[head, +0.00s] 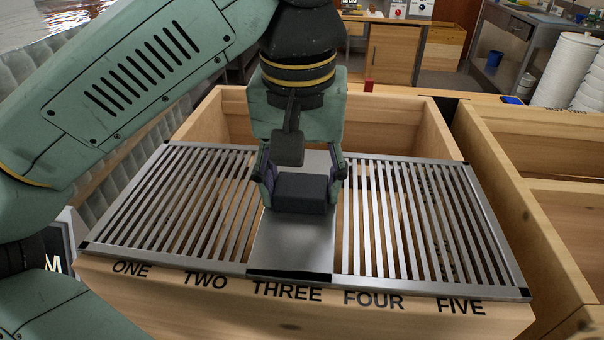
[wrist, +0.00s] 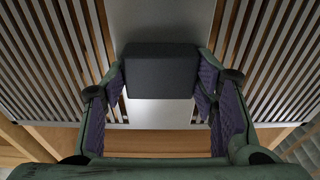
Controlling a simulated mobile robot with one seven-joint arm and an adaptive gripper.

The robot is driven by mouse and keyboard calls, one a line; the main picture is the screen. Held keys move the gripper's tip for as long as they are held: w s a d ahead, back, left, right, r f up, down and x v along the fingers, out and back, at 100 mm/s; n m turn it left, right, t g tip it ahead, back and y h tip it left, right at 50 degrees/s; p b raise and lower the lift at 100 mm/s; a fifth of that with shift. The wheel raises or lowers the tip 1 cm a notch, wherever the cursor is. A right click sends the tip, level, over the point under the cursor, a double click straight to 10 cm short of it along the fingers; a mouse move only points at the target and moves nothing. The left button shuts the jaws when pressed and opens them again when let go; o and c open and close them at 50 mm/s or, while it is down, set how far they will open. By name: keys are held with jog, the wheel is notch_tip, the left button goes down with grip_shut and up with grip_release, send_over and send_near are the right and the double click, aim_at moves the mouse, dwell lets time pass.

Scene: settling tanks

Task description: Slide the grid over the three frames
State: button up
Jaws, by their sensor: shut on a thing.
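The metal grid (head: 292,245) lies across the wooden box, with slatted panels on both sides of a plain middle plate. It also fills the wrist view (wrist: 160,112). A dark block-shaped handle (head: 303,196) stands on the middle plate, and it shows in the wrist view (wrist: 160,70). My gripper (head: 300,180) is shut on this handle, one finger at each side. The wooden box (head: 190,297) is marked ONE to FIVE along its front edge, and the grid spans all these marks. The three frames cannot be clearly made out; the grid covers the box's inside, with only speckled strips glimpsed between the right slats.
A second wooden box (head: 565,225) with compartments stands close on the right. Behind it are white stacked cylinders (head: 570,70) and a small blue object (head: 512,100). A small red object (head: 369,86) sits at the back rim. The box's back part is uncovered.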

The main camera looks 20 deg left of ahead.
jog(key=shift+p, duration=0.55)
jog(key=o, duration=1.7)
jog(key=shift+c, duration=0.2)
jog(key=shift+f+b, duration=0.2)
jog(key=shift+b, duration=0.45)
